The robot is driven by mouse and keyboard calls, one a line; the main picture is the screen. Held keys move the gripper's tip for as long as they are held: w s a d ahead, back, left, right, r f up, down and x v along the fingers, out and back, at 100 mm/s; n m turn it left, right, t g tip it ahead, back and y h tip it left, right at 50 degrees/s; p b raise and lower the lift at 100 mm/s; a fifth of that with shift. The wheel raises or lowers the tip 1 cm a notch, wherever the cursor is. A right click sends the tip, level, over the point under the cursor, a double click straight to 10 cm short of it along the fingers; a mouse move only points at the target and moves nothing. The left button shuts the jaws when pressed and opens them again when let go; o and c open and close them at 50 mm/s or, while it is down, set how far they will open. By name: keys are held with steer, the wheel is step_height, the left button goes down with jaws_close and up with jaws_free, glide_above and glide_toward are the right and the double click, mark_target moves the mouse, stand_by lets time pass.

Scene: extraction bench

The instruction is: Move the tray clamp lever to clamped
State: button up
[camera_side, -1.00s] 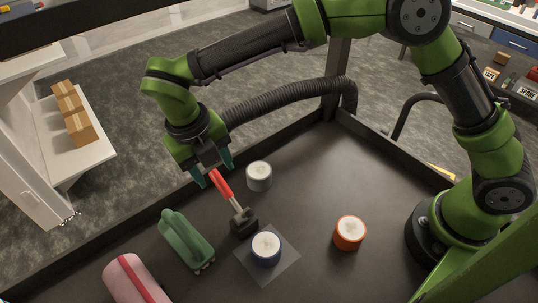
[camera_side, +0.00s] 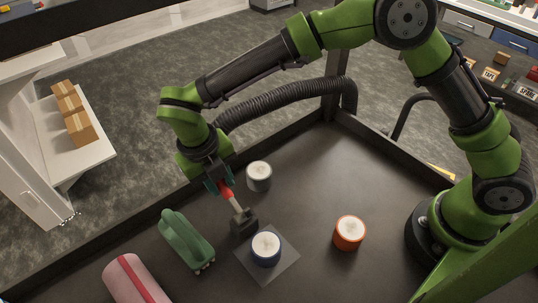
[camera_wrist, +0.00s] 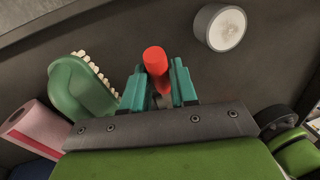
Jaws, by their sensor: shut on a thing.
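The tray clamp lever (camera_side: 228,193) has a red handle on a grey arm that rises from a dark base block (camera_side: 243,222). It tilts up and to the left in the side view. My gripper (camera_side: 221,188) is around the red handle, with its teal fingers shut on it. In the wrist view, the red handle (camera_wrist: 155,62) stands between the two fingers of my gripper (camera_wrist: 160,85). The fingers hide part of the handle in the side view.
A grey-white cup (camera_side: 258,176) stands just right of my gripper. A blue cup (camera_side: 266,248) stands on a grey square plate (camera_side: 283,270). An orange cup (camera_side: 349,233) is farther right. A green brush (camera_side: 187,240) and a pink roll (camera_side: 137,281) lie left.

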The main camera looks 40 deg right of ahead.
mark_target(226, 185)
steer(key=shift+r, duration=0.1)
jaws_close()
steer(key=shift+s+r+t, duration=0.4)
steer(key=shift+t, duration=0.35)
steer(key=shift+s+r+t, duration=0.4)
steer(key=shift+t, duration=0.35)
steer(key=s+r+t, duration=0.1)
steer(key=t, duration=0.1)
steer(key=shift+s+t, duration=0.3)
steer(key=shift+s, duration=0.05)
steer(key=s+t, duration=0.1)
steer(key=t, duration=0.1)
steer(key=shift+s+r+m+t, duration=0.3)
steer(key=shift+s+r+t, duration=0.05)
steer(key=shift+s+t, duration=0.05)
steer(key=shift+s+r+t, duration=0.15)
steer(key=shift+s+t, duration=1.15)
steer(key=shift+t, duration=0.5)
steer(key=shift+m+h, duration=0.3)
steer(key=shift+s, duration=0.1)
steer(key=o, duration=1)
jaws_free()
steer(key=shift+c, duration=0.2)
